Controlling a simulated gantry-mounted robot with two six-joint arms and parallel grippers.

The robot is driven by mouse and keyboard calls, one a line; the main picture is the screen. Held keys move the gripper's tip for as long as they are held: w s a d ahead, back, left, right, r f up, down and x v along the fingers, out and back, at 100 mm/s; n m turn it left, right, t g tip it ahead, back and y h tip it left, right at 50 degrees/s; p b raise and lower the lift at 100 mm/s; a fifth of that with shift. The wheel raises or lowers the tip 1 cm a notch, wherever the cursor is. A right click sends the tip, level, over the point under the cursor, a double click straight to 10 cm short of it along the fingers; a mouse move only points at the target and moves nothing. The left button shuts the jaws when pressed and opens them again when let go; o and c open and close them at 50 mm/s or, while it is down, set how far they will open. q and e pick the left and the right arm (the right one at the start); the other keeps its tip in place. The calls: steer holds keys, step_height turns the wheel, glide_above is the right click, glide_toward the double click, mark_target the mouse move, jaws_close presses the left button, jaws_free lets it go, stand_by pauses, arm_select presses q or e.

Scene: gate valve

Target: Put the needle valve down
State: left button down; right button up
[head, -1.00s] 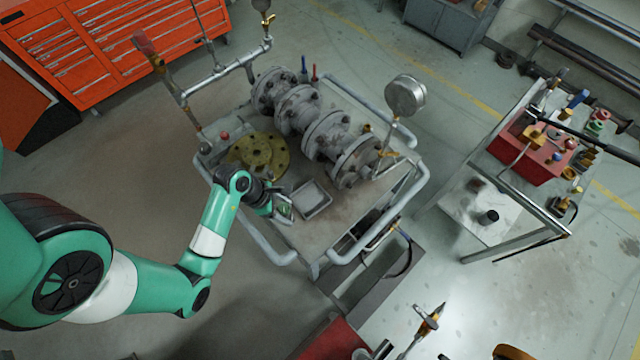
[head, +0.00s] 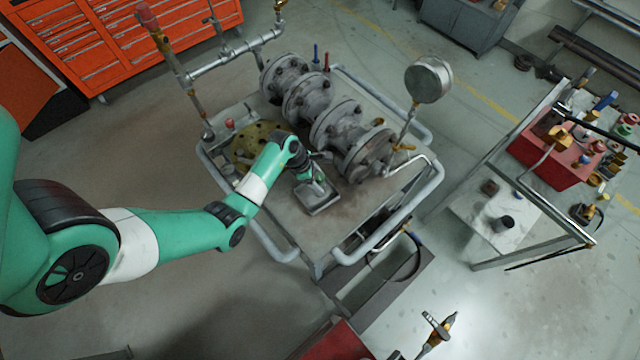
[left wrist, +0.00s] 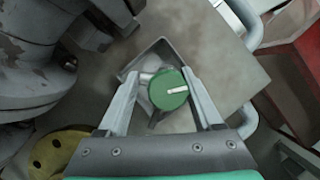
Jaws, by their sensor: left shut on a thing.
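The needle valve has a round green knob (left wrist: 168,90) with a pale stripe, and a small grey metal body shows beside it in the left wrist view. My left gripper (left wrist: 160,73) is shut on the needle valve, with a finger on either side. A shallow grey metal tray (left wrist: 146,57) lies below the valve. In the head view my left gripper (head: 313,184) is over the tray (head: 320,211) on the cart top. I cannot tell whether the valve touches the tray floor. My right gripper is not in view.
A large flanged pipe assembly (head: 325,118) stands right behind the tray, with a pressure gauge (head: 428,80) at its right. A yellow flange (head: 246,143) lies left of my gripper. Tube rails (head: 405,220) edge the cart. A side table with a red box (head: 545,155) stands right.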

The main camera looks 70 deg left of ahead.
arm_select(q)
steer(key=shift+w+a+f+b, duration=0.15)
steer(key=shift+f+b, duration=0.7)
steer(key=shift+f, duration=1)
steer(key=shift+r, duration=0.1)
steer(key=shift+c, duration=0.2)
jaws_free()
steer(key=shift+f, duration=0.2)
steer(key=shift+r, duration=0.3)
steer(key=p+v, duration=0.4)
steer(key=v, duration=0.7)
steer(key=shift+r+p, duration=0.35)
steer(key=shift+p, duration=0.05)
